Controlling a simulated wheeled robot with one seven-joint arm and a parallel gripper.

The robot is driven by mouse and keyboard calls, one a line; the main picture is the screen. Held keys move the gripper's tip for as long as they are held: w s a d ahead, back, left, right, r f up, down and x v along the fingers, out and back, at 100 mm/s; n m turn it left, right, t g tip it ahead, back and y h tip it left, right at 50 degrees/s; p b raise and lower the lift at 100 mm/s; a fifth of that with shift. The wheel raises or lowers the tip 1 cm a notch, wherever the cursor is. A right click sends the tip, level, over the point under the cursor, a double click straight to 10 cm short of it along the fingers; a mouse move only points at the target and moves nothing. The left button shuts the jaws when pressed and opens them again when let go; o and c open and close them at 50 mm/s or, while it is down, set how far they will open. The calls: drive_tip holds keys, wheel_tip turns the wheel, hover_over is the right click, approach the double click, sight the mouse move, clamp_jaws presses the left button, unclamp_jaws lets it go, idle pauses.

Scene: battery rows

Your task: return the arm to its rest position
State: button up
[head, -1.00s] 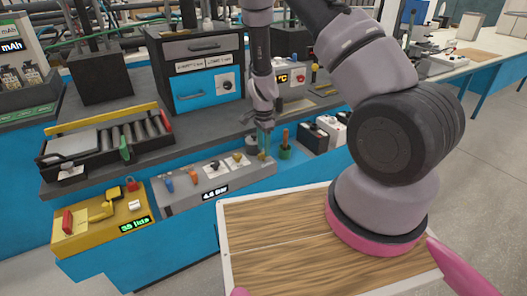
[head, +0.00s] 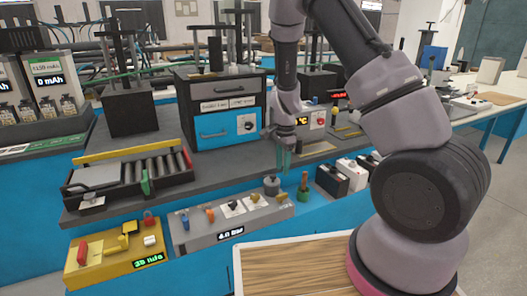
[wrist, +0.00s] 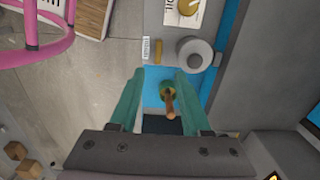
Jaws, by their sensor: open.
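My gripper (head: 284,160) has teal fingers and hangs pointing down over the front edge of the bench. In the wrist view the two fingers (wrist: 156,88) are apart with nothing held between them. A green holder with an orange-brown handle (wrist: 169,98) shows below and between the fingers, apart from them. In the head view this green holder (head: 303,194) stands on the blue ledge, just right of and below the fingertips. My arm is bent, its upper links reaching across the right half of the head view.
A grey control box (head: 225,232) and a yellow box (head: 115,262) sit at the front. A roller tray (head: 130,180) and a blue-drawer cabinet (head: 218,125) stand on the bench. Dark and white blocks (head: 350,170) are right of the gripper. Open floor shows at far right.

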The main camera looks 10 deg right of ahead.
drive_tip(key=s+d+r+n+t+y, duration=0.1)
drive_tip(key=s+r+n+t, duration=0.15)
drive_tip(key=r, duration=1.05)
drive_tip(key=s+d+r+n+t+y, duration=0.15)
drive_tip(key=s+r, duration=0.25)
drive_tip(key=r, duration=0.9)
drive_tip(key=s+d+r+n+t, duration=0.1)
drive_tip(key=s+d+r+n, duration=0.1)
drive_tip(key=s+r, duration=0.4)
drive_tip(key=s+d+r+n+t, duration=0.1)
drive_tip(key=s+r+n, duration=0.3)
drive_tip(key=s, duration=0.6)
drive_tip(key=shift+s+d+r+t+h, duration=0.4)
drive_tip(key=shift+r+t, duration=0.2)
drive_tip(key=shift+r, duration=0.35)
